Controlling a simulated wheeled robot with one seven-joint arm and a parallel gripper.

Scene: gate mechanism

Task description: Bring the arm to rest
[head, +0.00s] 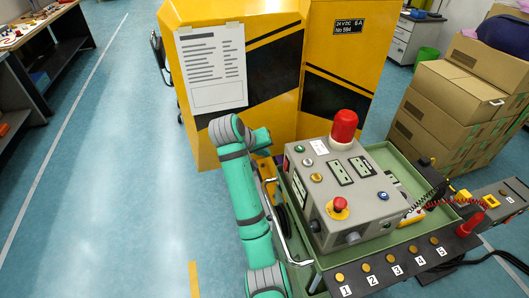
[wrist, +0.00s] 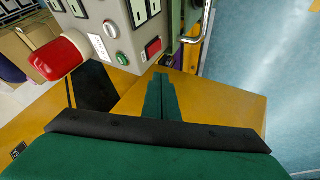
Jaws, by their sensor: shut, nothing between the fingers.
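My green arm (head: 243,195) rises from the bottom of the head view and bends at its top beside the yellow cabinet. My gripper (wrist: 161,78) shows in the wrist view with its two green fingers together and nothing between them. In the head view I cannot clearly make out the fingers. In the wrist view the fingertips appear just below the grey control box (wrist: 112,22), in front of the yellow cabinet (wrist: 215,100); I cannot tell the exact gap.
The control box (head: 345,190) with a red beacon (head: 344,128) stands in a green tray (head: 380,152), right of my arm. A metal handle (head: 290,240) runs between them. Cardboard boxes (head: 450,95) stand at the right. The blue floor (head: 130,180) at the left is clear.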

